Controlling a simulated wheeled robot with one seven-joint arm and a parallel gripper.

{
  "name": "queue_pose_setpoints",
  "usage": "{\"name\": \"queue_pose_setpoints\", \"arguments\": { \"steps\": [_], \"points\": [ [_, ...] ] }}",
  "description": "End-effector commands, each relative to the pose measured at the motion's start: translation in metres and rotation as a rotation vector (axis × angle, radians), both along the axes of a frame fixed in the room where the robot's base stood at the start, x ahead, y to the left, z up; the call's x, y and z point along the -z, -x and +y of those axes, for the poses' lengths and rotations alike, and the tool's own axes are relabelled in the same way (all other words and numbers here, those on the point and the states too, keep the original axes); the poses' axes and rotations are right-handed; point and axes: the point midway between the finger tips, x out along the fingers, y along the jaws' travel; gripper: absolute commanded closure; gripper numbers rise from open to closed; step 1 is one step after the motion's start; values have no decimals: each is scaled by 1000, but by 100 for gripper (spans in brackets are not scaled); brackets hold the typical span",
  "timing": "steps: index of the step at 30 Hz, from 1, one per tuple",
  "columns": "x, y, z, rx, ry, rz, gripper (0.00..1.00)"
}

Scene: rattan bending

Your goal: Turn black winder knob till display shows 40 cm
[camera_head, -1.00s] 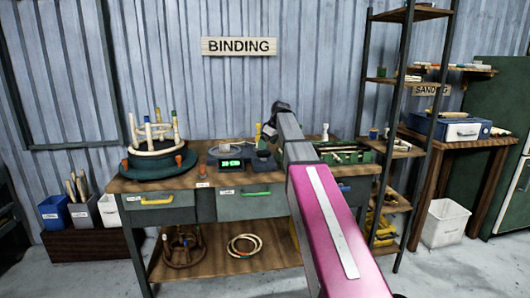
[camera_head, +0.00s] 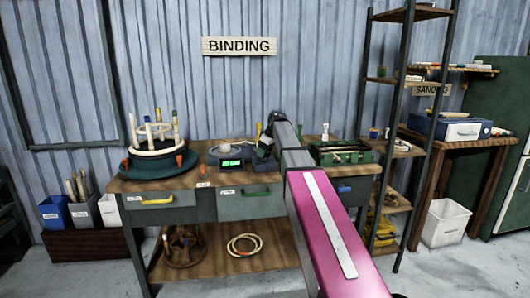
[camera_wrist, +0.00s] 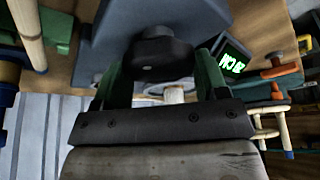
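The black winder knob (camera_wrist: 158,58) is in the upper middle of the wrist view, on a grey-blue housing (camera_wrist: 110,35). My gripper (camera_wrist: 162,72) has its two green fingers on the left and right of the knob. The fingers are apart, but I cannot tell whether they press on it. The lit green display (camera_head: 231,162) is on the dark device on the bench. It also shows tilted in the wrist view (camera_wrist: 233,64); its number is too small and blurred to read surely. In the head view my arm hides the knob.
A round bending form with pegs (camera_head: 157,160) stands left on the wooden bench (camera_head: 120,186). A tall shelf (camera_head: 405,90) stands right.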

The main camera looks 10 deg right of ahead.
Motion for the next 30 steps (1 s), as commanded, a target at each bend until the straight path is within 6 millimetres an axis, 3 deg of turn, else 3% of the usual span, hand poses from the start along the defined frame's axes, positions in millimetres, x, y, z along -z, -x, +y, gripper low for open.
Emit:
{"name": "queue_pose_setpoints", "arguments": {
  "steps": [11,30],
  "points": [
    [0,2,1,93,1,0,57],
    [-1,3,5,658,0,-2,57]
  ]
}}
